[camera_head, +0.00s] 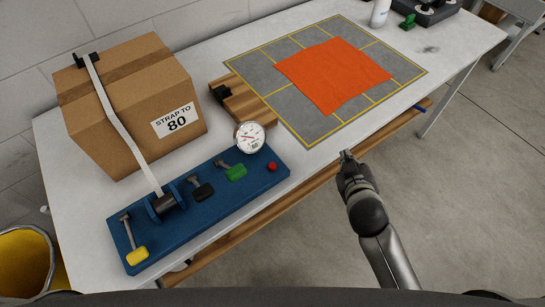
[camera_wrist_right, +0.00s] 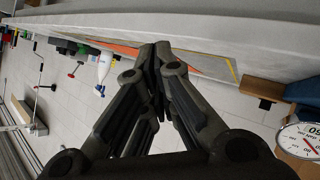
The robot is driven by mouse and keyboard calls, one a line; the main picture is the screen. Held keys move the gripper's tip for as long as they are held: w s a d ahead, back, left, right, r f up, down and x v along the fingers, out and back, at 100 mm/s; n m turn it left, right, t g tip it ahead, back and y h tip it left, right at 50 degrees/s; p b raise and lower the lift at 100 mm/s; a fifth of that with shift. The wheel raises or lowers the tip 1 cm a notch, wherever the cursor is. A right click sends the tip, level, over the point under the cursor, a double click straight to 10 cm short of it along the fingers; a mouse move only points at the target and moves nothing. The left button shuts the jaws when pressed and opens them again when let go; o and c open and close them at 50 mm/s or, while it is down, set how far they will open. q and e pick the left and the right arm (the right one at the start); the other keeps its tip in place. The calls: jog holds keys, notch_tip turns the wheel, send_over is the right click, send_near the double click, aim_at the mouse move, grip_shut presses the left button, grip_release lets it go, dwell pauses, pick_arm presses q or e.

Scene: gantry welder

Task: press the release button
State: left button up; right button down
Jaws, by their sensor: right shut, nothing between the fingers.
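A blue base plate (camera_head: 215,208) lies along the front of the white table. A small red button (camera_head: 272,166) sits at its right end, below a round dial gauge (camera_head: 249,137); no label on the button is readable. My right gripper (camera_head: 347,157) is shut and empty, off the table's front edge, to the right of the red button and apart from it. In the right wrist view its closed fingers (camera_wrist_right: 160,55) fill the middle, and the gauge (camera_wrist_right: 301,141) shows at the right edge. The red button is not visible there. My left gripper is not in view.
The plate also carries yellow (camera_head: 137,256), black (camera_head: 203,191) and green (camera_head: 236,172) levers. A strap (camera_head: 120,125) runs from it over a cardboard box (camera_head: 130,105). A wooden block (camera_head: 240,102) and an orange cloth (camera_head: 333,75) on a grey mat (camera_head: 263,67) lie behind.

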jog(key=w+a+r+n+t+y+p, duration=0.1)
jog(key=w+a+r+t, duration=0.15)
jog(key=r, duration=0.65)
jog(key=w+a+r+n+t, duration=0.1)
jog(key=r+n+t, duration=0.15)
jog(key=r, duration=0.75)
jog(key=a+r+n+t+y, duration=0.3)
jog(key=a+r+n+y, duration=0.7)
jog(key=a+r+y, duration=0.15)
jog(key=s+a+f+n+g+y, duration=0.3)
jog(key=a+n+g, duration=0.3)
jog(key=n+g, duration=0.3)
jog(key=s+a+f+n+g+y, duration=0.25)
jog(key=a+n+g, duration=0.4)
jog(key=n, duration=0.35)
jog(key=w+d+f+n+g+h, duration=0.1)
jog(key=d+f+n+h, duration=0.1)
jog(key=d+f+h, duration=0.2)
jog(key=w+d+f+n+h, duration=0.1)
jog(key=d+f+h, duration=0.3)
jog(key=f, duration=0.4)
jog(key=shift+w+f+n+g, duration=0.3)
jog(key=shift+f+n+g, duration=0.05)
jog(key=shift+n, duration=0.1)
jog(key=shift+f, duration=0.15)
